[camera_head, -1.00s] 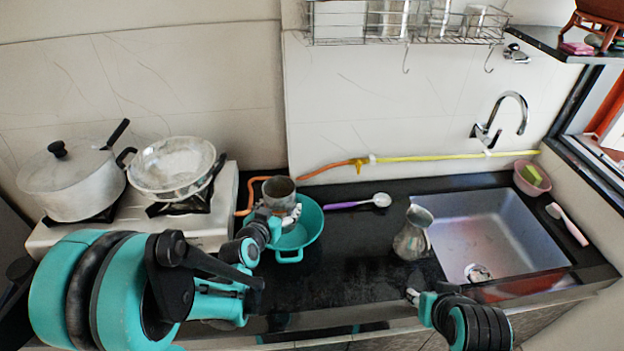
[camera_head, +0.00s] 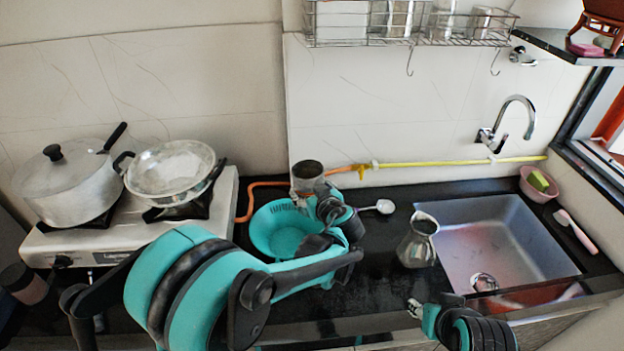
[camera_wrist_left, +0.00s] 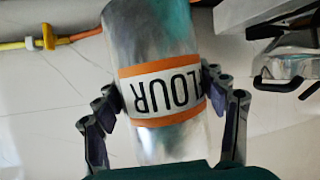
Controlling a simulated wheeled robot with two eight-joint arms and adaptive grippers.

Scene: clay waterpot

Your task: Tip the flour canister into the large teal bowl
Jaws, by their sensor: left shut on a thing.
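The flour canister (camera_head: 306,174) is a grey metal cylinder with a dark open top. My left gripper (camera_head: 318,195) is shut on it and holds it about upright, above the back right rim of the large teal bowl (camera_head: 265,229). In the left wrist view the canister (camera_wrist_left: 166,60) shows an orange-edged "FLOUR" label, upside down in the picture, with the fingers (camera_wrist_left: 165,100) on both sides. My left arm hides the bowl's front right part. The bowl's visible inside looks empty. My right gripper (camera_head: 414,306) is at the counter's front edge, apart from everything; its opening is unclear.
A metal jug (camera_head: 417,242) stands between the bowl and the sink (camera_head: 510,245). The stove with a lidded pot (camera_head: 66,190) and a pan (camera_head: 170,170) is at left. A hose (camera_head: 430,160) runs along the wall.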

